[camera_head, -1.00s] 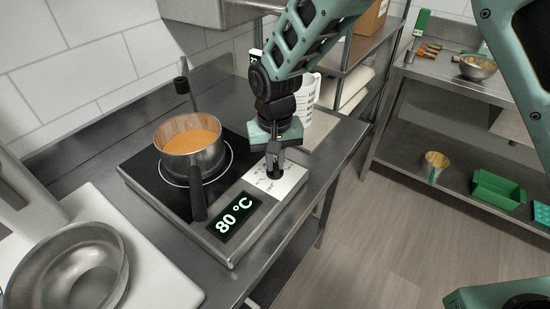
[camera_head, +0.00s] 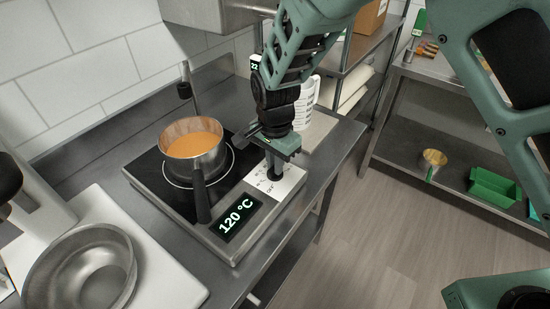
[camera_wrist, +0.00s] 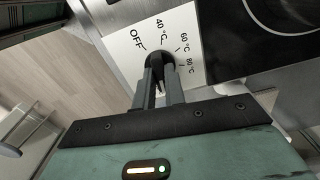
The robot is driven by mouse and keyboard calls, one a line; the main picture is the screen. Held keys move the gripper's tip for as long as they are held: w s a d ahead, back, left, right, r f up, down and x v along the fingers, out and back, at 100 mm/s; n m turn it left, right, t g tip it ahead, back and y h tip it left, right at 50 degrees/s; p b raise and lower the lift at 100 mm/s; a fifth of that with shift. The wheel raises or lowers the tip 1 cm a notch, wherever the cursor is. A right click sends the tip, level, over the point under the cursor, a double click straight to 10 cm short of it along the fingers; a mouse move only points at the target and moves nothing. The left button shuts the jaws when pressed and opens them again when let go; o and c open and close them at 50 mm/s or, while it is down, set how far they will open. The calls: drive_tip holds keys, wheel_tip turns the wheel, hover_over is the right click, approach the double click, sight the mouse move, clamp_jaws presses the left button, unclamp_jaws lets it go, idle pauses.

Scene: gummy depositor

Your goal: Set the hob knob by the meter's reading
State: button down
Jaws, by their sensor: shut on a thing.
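The hob (camera_head: 150,180) has a lit display (camera_head: 239,217) reading 120 °C. Its black knob (camera_wrist: 156,56) sits on a white dial plate (camera_wrist: 126,42) marked OFF, 40, 60 and 80 °C; further marks are hidden. My gripper (camera_wrist: 160,76) is shut on the knob, and it also shows in the head view (camera_head: 275,166), pointing down over the dial. A small lit screen (camera_head: 255,62), possibly the meter, is mostly behind my arm; only part of its digits shows, perhaps "22". A pot (camera_head: 206,160) of orange liquid stands on the hob, its handle towards the display.
A metal bowl (camera_head: 82,270) rests on a white board (camera_head: 172,270) at the left. A dark-tipped probe on a stand (camera_head: 184,88) rises behind the pot. A white measuring jug (camera_head: 306,100) stands behind my gripper. A shelf at the right holds a green bin (camera_head: 493,185).

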drive_tip(key=shift+w+r+m+p, duration=0.1)
drive_tip(key=shift+m+p, duration=0.5)
drive_tip(key=shift+m, duration=1)
drive_tip(key=c, duration=1.5)
unclamp_jaws()
drive_tip(key=shift+o, duration=0.2)
wheel_tip(320, 180, up, 17)
drive_tip(key=b, duration=0.3)
drive_tip(key=shift+r, duration=0.15)
drive_tip(key=s+d+f+n, duration=0.1)
drive_tip(key=s+d+n, duration=0.5)
drive_tip(key=s+n, duration=0.3)
drive_tip(key=s+d+f+n, duration=0.2)
drive_tip(key=s+d+n, duration=0.4)
drive_tip(key=s+n, duration=0.4)
drive_tip(key=s, duration=0.5)
drive_tip(key=shift+s+d+f+n+y, duration=0.15)
drive_tip(key=shift+s+n+y, duration=0.15)
